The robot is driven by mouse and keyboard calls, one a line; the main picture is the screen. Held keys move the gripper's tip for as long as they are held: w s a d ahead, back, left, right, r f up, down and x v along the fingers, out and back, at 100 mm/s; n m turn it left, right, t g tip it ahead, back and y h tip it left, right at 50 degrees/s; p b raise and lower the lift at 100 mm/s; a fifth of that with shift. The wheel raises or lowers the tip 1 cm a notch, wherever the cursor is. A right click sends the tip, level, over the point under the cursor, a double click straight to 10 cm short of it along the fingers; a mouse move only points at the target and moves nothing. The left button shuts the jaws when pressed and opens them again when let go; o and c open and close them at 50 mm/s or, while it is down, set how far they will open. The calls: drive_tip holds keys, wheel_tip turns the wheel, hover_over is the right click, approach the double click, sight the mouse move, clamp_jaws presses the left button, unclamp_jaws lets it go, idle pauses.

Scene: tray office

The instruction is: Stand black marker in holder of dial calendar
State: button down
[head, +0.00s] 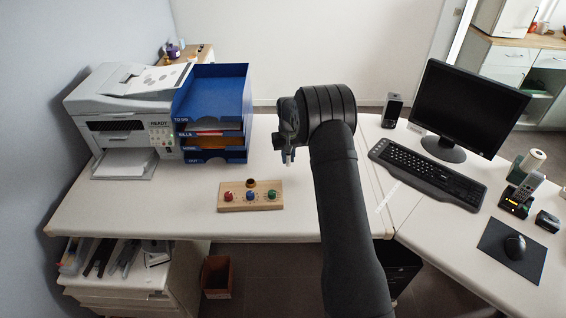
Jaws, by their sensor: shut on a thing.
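The dial calendar (236,205) is a light wooden block with red, blue and green dials on the left desk, in front of the blue letter trays. Its holder (251,183) is a small round brown cup at the block's back edge, with a dark opening. My gripper (289,157) is above the desk, to the right of and beyond the calendar, pointing down. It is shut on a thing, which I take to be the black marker. The marker is too small and too much hidden by the gripper for its tilt to be told.
Blue letter trays (212,95) and a white printer (125,110) stand at the back left. A phone (392,108), keyboard (430,175) and monitor (455,105) are on the right. The desk around the calendar is clear.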

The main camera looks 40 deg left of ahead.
drive_tip(key=w+d+r, duration=0.3)
drive_tip(key=d+r, duration=0.2)
drive_tip(key=d, duration=0.3)
drive_tip(key=shift+s+a+f+n, duration=0.9)
drive_tip(key=shift+s+a, duration=1.2)
drive_tip(key=shift+s, duration=0.85)
drive_tip(key=shift+s+a+f+n, duration=0.75)
drive_tip(key=shift+s+a+n, duration=0.3)
drive_tip(key=shift+s+a, duration=1.45)
drive_tip(key=shift+s+a+f+n, duration=0.9)
drive_tip(key=shift+s+a, duration=0.8)
drive_tip(key=shift+s, duration=1.65)
drive_tip(key=shift+d+f, duration=0.1)
drive_tip(key=shift+f, duration=1.5)
